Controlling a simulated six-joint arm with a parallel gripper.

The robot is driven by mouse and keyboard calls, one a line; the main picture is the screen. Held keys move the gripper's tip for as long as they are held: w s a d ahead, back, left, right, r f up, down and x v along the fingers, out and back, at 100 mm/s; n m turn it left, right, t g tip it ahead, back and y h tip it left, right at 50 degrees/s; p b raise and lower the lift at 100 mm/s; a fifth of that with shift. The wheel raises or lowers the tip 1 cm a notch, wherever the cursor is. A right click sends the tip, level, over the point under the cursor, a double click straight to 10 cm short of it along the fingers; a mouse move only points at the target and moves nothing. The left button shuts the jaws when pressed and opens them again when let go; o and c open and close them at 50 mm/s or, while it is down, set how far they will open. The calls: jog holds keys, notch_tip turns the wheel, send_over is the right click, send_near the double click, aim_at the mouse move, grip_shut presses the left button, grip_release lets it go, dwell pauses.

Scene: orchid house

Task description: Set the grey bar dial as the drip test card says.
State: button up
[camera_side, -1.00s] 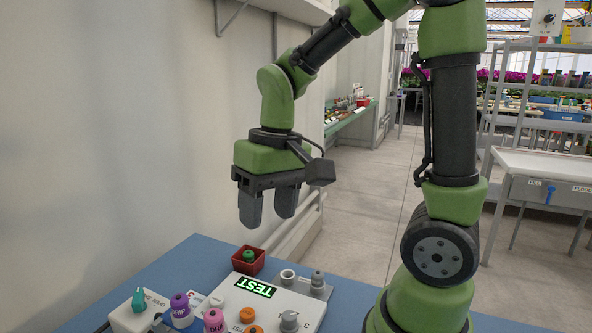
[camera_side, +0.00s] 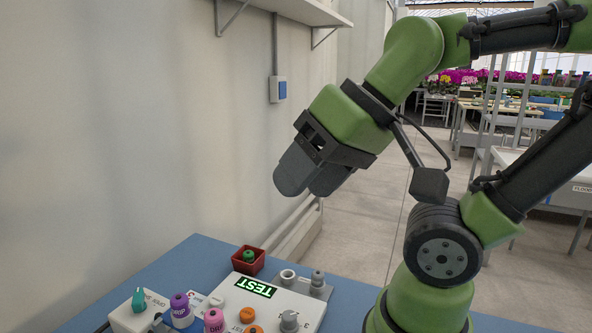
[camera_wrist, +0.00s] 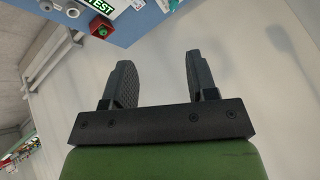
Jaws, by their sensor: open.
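A white panel (camera_side: 281,298) lies on the blue table, with a lit green TEST display (camera_side: 257,287) on it. A grey knob (camera_side: 289,321) stands near the panel's front. Another grey knob (camera_side: 317,279) stands at its back right. I cannot tell which is the bar dial, or read any setting. No drip test card is recognisable. My gripper (camera_side: 303,182) is open and empty, high above the table, its fingers tilted down-left. In the wrist view my gripper (camera_wrist: 160,75) has both fingers apart over bare wall; part of the display (camera_wrist: 100,6) shows at the top.
A red box (camera_side: 248,262) with a green knob stands behind the panel. The wall rises behind; a shelf (camera_side: 290,10) hangs above.

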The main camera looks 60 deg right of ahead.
jog(key=shift+w+a+r+g, duration=0.15)
jog(key=shift+w+g, duration=0.15)
jog(key=shift+w, duration=0.45)
jog(key=m+g, duration=0.5)
send_over(289, 315)
jog(key=w, duration=0.2)
jog(key=s+d+x, duration=0.1)
jog(key=d+x, duration=0.1)
jog(key=x, duration=0.7)
jog(key=f+m+g, duration=0.1)
jog(key=f, duration=0.5)
jog(key=s+f+m+g+y, duration=0.1)
jog(key=f, duration=0.5)
jog(key=s+f+m+g, duration=0.1)
jog(key=f, duration=0.6)
jog(key=shift+g+y, duration=0.3)
jog(key=shift+y, duration=0.1)
jog(key=shift+m, duration=0.3)
jog(key=c, duration=0.9)
